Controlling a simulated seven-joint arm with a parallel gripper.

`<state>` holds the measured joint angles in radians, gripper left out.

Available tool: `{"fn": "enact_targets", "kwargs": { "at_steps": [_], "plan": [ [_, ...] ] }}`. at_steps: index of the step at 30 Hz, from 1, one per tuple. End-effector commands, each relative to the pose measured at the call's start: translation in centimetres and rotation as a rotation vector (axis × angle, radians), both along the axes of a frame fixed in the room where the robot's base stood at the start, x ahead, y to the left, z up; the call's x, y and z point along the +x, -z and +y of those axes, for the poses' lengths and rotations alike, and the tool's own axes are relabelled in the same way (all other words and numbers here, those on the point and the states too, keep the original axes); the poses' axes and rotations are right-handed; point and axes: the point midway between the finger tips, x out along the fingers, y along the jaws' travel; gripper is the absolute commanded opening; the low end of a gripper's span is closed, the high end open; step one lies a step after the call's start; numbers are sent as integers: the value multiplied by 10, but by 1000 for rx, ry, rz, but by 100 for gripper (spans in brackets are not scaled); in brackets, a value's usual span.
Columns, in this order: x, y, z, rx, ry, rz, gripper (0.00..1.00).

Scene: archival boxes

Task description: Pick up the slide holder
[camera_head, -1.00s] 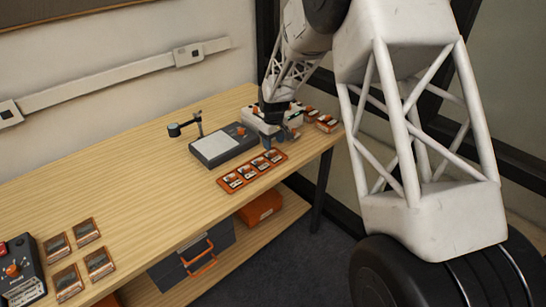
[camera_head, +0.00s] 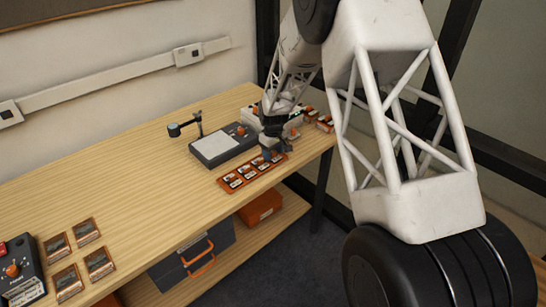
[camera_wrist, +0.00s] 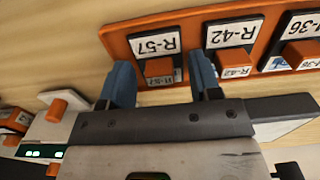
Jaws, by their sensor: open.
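An orange tray (camera_head: 221,182) lies on the wooden table and holds several dark slide holders with white labels and orange tabs. It also shows in the wrist view (camera_wrist: 186,18). The holder labelled R-57 (camera_wrist: 157,45) is at the end of the tray by my gripper, and the one labelled R-42 (camera_wrist: 233,36) is beside it. My gripper (camera_wrist: 162,80) is open and empty, its two blue fingertips apart on either side of the R-57 holder's orange tab. I cannot tell how far above it they are. In the head view my gripper (camera_head: 273,154) covers the tray's far end.
A grey device with a pale panel (camera_head: 213,145) and a small arm stands behind the tray. A white instrument (camera_head: 251,118) is partly hidden behind my gripper. Orange-topped items (camera_head: 325,123) lie at the far right. Several brown pieces (camera_head: 86,231) lie front left; the middle table is clear.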

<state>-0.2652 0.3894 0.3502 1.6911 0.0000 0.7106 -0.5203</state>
Motion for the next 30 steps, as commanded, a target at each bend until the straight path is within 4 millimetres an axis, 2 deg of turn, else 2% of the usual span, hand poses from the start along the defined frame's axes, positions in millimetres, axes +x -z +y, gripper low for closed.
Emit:
{"fn": "enact_targets", "kwargs": {
  "at_steps": [16, 22, 30],
  "plan": [
    [0, 1, 0, 0, 0, 0, 57],
    [0, 1, 0, 0, 0, 0, 27],
    [0, 0, 0, 0, 0, 0, 25]
  ]
}}
